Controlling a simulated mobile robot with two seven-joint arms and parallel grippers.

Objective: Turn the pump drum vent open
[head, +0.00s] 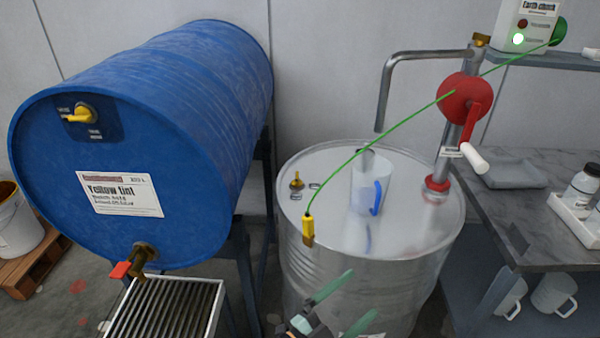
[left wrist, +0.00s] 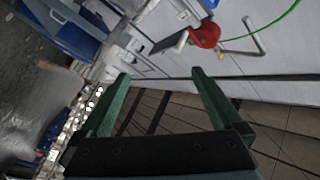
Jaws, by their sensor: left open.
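The pump drum (head: 400,225) is a silver steel drum in the middle of the head view. Its vent (head: 297,181) is a small brass fitting with a yellowish top at the left of the lid; its exact setting is too small to tell. A hand pump with a red body (head: 464,98) and white-gripped crank rises from the right of the lid. My left gripper (head: 361,296), with green fingers, is open and empty in front of the drum, below lid height and apart from the vent. It also shows in the left wrist view (left wrist: 161,76). My right gripper is not in view.
A clear jug with blue handle (head: 378,196) stands on the lid. A green cable (head: 385,138) runs from a yellow clamp (head: 308,229) on the drum rim to the earth check box (head: 524,26), lamp lit green. A blue drum (head: 150,140) lies left; a bench (head: 500,210) stands right.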

